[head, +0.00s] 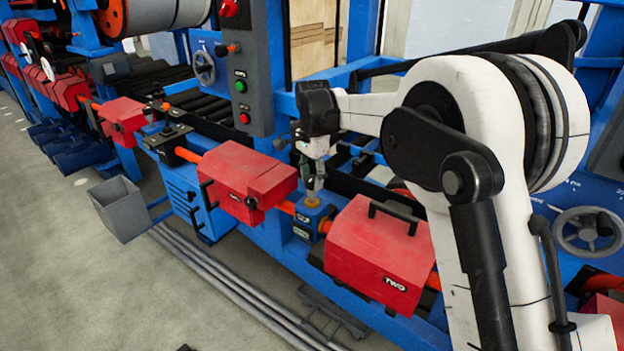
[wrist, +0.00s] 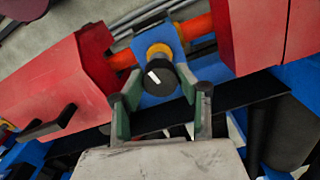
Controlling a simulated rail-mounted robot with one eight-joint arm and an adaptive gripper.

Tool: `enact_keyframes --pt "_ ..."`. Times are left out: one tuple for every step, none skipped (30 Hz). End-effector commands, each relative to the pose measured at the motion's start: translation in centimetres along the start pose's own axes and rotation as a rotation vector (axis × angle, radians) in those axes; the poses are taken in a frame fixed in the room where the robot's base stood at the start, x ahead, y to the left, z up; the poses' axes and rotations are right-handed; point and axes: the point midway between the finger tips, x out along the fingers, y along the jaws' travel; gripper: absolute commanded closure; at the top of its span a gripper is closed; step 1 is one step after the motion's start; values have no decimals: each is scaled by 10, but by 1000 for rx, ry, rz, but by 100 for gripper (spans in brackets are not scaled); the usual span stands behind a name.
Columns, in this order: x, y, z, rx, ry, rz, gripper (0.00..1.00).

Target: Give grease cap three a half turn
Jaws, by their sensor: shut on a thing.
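The grease cap is a round black knob with a white mark (wrist: 158,76) in the wrist view, with a yellow-orange ring (wrist: 159,50) behind it. It sits on a blue block between two red housings; the yellow-orange part also shows in the head view (head: 312,203). My gripper (wrist: 162,82) has one green-padded finger on each side of the knob and is shut on it. In the head view my gripper (head: 313,190) points down onto the block from above. The small label on the block (head: 301,233) is too small to read, so I cannot confirm the cap's number.
A red housing (head: 247,180) stands left of the cap and another, marked TWO (head: 380,252), stands right, close to my gripper. An orange shaft (head: 288,208) runs between them. A grey control post (head: 243,70) rises behind.

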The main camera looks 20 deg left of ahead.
Motion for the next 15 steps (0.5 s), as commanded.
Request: enact_keyframes --pt "-1 0 0 31 2 -1 93" --pt "-1 0 0 51 2 -1 93" --pt "-1 0 0 76 2 -1 93" --pt "-1 0 0 92 3 -1 93" --pt "-1 0 0 109 3 -1 93" --pt "-1 0 0 129 3 -1 93" --pt "-1 0 0 142 3 -1 93" --pt "-1 0 0 154 3 -1 93" --pt "-1 0 0 170 4 -2 93" --pt "-1 0 0 179 4 -2 93" --pt "-1 0 0 188 4 -2 93" --pt "-1 0 0 199 4 -2 93" --pt "-1 0 0 205 4 -2 93" --pt "-1 0 0 210 4 -2 93" --pt "-1 0 0 217 4 -2 93"
